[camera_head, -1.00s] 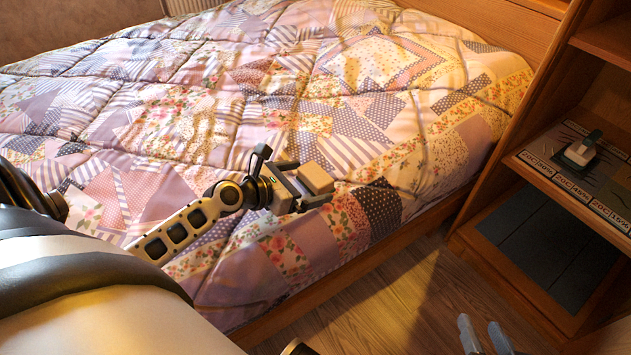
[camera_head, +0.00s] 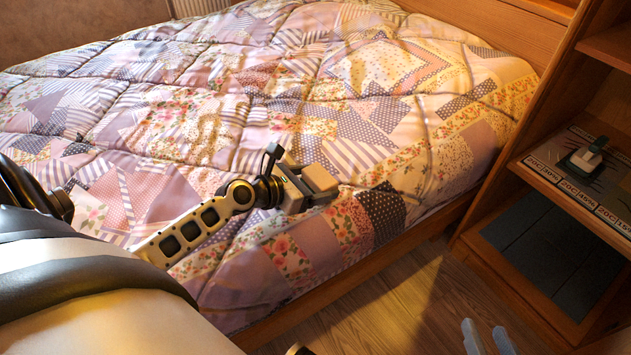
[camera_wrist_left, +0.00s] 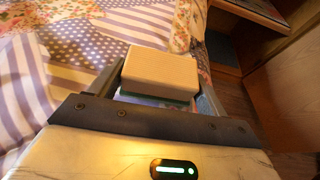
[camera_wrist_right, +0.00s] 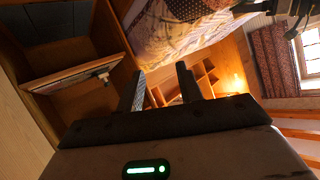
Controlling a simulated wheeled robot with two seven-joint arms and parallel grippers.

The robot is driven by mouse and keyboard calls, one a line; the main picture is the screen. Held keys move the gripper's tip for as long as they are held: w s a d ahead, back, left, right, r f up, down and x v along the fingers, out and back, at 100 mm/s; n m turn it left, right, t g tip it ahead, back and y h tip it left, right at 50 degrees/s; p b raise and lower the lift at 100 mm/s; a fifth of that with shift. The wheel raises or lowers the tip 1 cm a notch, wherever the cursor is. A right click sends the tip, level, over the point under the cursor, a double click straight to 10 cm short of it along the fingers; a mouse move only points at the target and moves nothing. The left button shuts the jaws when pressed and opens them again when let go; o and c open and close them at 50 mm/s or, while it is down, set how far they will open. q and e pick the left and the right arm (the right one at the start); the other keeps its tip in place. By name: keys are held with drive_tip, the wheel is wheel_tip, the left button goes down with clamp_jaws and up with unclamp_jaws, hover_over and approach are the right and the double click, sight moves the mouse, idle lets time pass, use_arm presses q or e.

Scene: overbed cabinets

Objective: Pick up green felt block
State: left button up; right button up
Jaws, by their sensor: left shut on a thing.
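The block (camera_head: 319,179) is pale beige on top, over the patchwork bed near its right edge. In the left wrist view the same block (camera_wrist_left: 162,68) shows a thin green layer along its lower edge. My left gripper (camera_head: 306,188) is shut on the block, with one finger on each side; it also shows in the left wrist view (camera_wrist_left: 162,88). I cannot tell whether the block still touches the quilt. My right gripper (camera_head: 487,338) is open and empty at the bottom of the head view, and its spread fingers show in the right wrist view (camera_wrist_right: 160,88).
The patchwork quilt (camera_head: 200,130) covers the bed. A wooden shelf unit (camera_head: 520,165) stands at the right; a green and white object (camera_head: 586,156) sits on a printed board on its shelf. Bare wooden floor (camera_head: 415,295) lies between bed and shelf.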

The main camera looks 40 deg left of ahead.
sight(314, 178)
use_arm(q)
wheel_tip(314, 178, up, 3)
drive_tip(key=shift+p, duration=0.95)
drive_tip(key=r+p+v, duration=0.1)
drive_tip(key=p+v, duration=0.1)
drive_tip(key=v, duration=0.6)
drive_tip(key=w+r+p+v, duration=0.1)
drive_tip(key=r+p+v, duration=0.1)
drive_tip(key=v, duration=0.6)
drive_tip(key=shift+r+p, duration=0.25)
drive_tip(key=shift+p, duration=0.15)
use_arm(e)
drive_tip(key=shift+s+d+r+m+g+h, duration=0.15)
drive_tip(key=shift+d+r+g+h, duration=0.1)
drive_tip(key=shift+d, duration=0.15)
drive_tip(key=shift+s+d+r+m+g+h, duration=0.1)
drive_tip(key=shift+s+d+g+h, duration=0.15)
drive_tip(key=shift+d, duration=0.2)
drive_tip(key=shift+s+d+r+m+g+h, duration=0.1)
drive_tip(key=shift+d+r+g+h, duration=0.1)
drive_tip(key=shift+d+h, duration=0.15)
use_arm(q)
drive_tip(key=shift+a, duration=0.1)
drive_tip(key=o, duration=0.4)
drive_tip(key=shift+c, duration=1.4)
